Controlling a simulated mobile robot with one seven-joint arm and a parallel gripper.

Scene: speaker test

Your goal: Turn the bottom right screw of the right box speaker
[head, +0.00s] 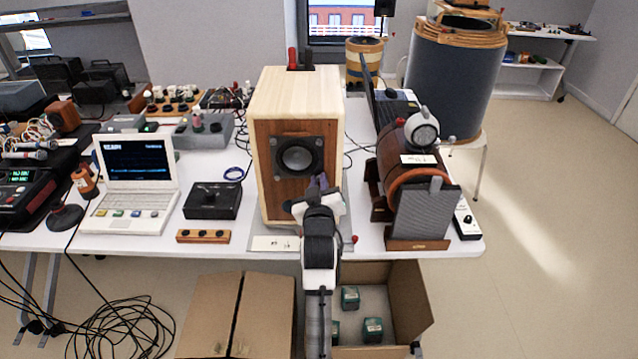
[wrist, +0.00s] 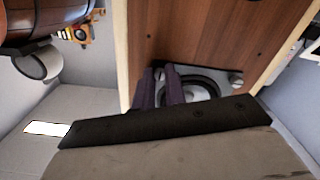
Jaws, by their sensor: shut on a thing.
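The box speaker (head: 277,194) is a pale wooden cabinet with a reddish-brown front, upright at the table's middle. Its round driver (head: 298,159) sits in a dark square frame. It is the only box-shaped speaker I can make out. My gripper (head: 318,181) is at the frame's bottom right corner, its purple fingers close together. The upside-down wrist view shows the fingers (wrist: 159,72) beside the driver (wrist: 203,88), against the brown front (wrist: 205,35). They are shut on the bottom right screw, which they hide. The frame's bottom left corner (wrist: 237,78) is uncovered.
A barrel-shaped device (head: 411,172) with a grey panel (head: 424,214) stands close on the right. A black box (head: 212,201), a wooden strip (head: 203,236) and a laptop (head: 137,165) lie left. An open carton (head: 408,299) is below the table's front edge.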

